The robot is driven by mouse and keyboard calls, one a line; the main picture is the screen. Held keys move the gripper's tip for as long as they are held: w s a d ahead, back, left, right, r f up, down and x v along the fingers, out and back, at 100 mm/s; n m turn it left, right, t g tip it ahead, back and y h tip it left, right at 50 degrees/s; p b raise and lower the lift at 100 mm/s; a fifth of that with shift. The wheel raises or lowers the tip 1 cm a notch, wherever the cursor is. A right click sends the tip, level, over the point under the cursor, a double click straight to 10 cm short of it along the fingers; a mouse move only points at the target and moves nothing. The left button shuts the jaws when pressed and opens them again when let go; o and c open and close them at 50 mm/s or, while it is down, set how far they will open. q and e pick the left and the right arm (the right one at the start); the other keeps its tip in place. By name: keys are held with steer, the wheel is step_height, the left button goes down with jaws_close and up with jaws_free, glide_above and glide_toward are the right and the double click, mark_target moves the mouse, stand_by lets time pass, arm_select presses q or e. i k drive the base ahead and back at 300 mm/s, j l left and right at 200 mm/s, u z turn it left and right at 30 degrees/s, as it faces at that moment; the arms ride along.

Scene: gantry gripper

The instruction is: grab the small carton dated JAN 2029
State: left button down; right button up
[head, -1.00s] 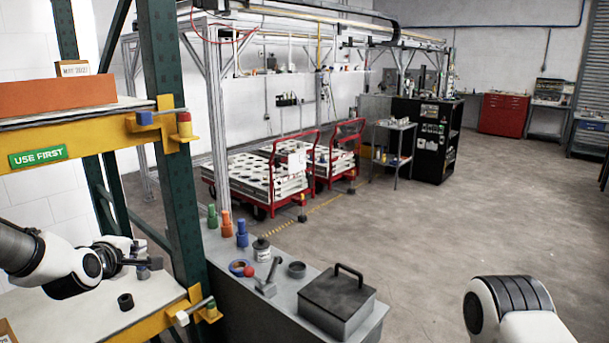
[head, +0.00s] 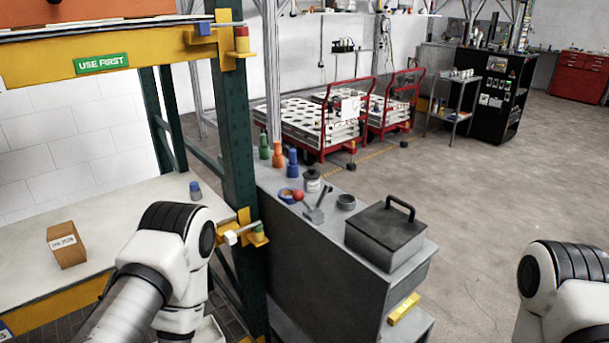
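A small brown carton (head: 67,245) stands on the lower shelf (head: 125,222) at the left. Its white label is small and blurred, and seems to read JAN 2029. My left arm crosses the front of this shelf, to the right of the carton. My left gripper is not visible; only the arm's white and black links show. My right arm shows at the right edge over the floor, and its gripper is out of view.
A green rack post (head: 232,130) and yellow beam with a USE FIRST sign (head: 101,64) frame the shelf opening. An orange bin (head: 85,12) is above. A blue-grey piece (head: 195,190) sits near the post. A grey bench (head: 325,250) holds a lidded box (head: 387,236).

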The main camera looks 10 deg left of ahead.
mark_target(63, 239)
steer(key=k+u, duration=0.1)
steer(key=u, duration=1.55)
